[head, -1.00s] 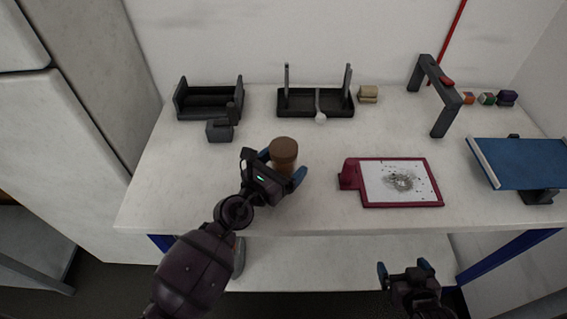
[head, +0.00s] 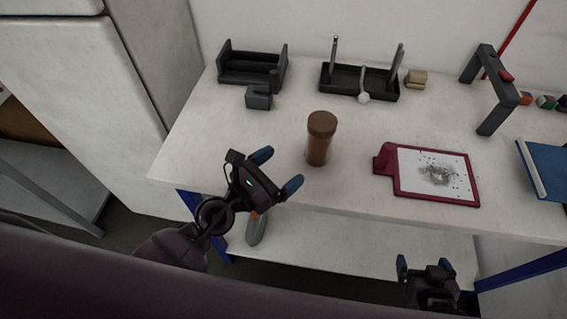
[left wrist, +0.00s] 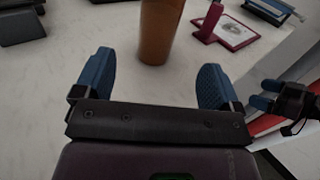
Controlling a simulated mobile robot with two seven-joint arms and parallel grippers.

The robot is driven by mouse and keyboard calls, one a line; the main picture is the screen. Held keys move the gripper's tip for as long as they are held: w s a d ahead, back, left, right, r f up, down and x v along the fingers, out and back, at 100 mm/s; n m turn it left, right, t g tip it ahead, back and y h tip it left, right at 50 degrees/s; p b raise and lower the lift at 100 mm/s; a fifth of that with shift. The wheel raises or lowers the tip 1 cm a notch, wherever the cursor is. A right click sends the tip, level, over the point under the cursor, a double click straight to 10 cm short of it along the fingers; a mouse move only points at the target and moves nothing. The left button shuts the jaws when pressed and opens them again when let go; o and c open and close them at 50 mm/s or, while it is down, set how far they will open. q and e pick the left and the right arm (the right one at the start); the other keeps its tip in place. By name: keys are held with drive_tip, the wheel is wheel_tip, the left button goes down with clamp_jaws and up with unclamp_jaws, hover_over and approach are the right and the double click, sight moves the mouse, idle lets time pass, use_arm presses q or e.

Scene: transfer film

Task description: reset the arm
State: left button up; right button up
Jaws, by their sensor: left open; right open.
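My left gripper (head: 277,171) is open and empty at the table's front edge in the head view. A brown jar (head: 318,145) with a darker lid stands upright on the table, just beyond the left gripper and apart from it. In the left wrist view the jar (left wrist: 160,30) stands past the two blue fingertips (left wrist: 156,75), its top cut off by the frame. My right gripper (head: 425,264) is open and empty, low in front of the table at the bottom right.
A white table (head: 240,135) carries a dark red board with a speckled white sheet (head: 433,173), a black tray with posts (head: 360,84), a dark rack (head: 252,66), a grey arch (head: 497,90) and a blue panel (head: 545,168). A white cabinet (head: 75,90) stands left. The table's front left is clear.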

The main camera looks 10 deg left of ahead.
idle(0.3)
use_arm(q)
drive_tip(key=s+a+r+n+t+y, duration=0.1)
drive_tip(key=a+r+n+y, duration=0.1)
drive_tip(key=a+n+y, duration=1)
drive_tip(key=s+a+r+n+t+y, duration=0.15)
drive_tip(key=a+n+y, duration=0.4)
drive_tip(key=n, duration=1.15)
drive_tip(key=s+a+f+n+g+h, duration=0.1)
drive_tip(key=s+f+n+g+h, duration=0.25)
drive_tip(key=s+n+g, duration=0.35)
drive_tip(key=s+a+f+n+g+h, duration=0.2)
drive_tip(key=s+f+n+g, duration=0.2)
drive_tip(key=s+n+g, duration=0.3)
drive_tip(key=w+f+t, duration=0.6)
drive_tip(key=f+t, duration=0.3)
drive_tip(key=f, duration=0.1)
drive_tip(key=shift+d+f, duration=0.15)
drive_tip(key=shift+f, duration=0.2)
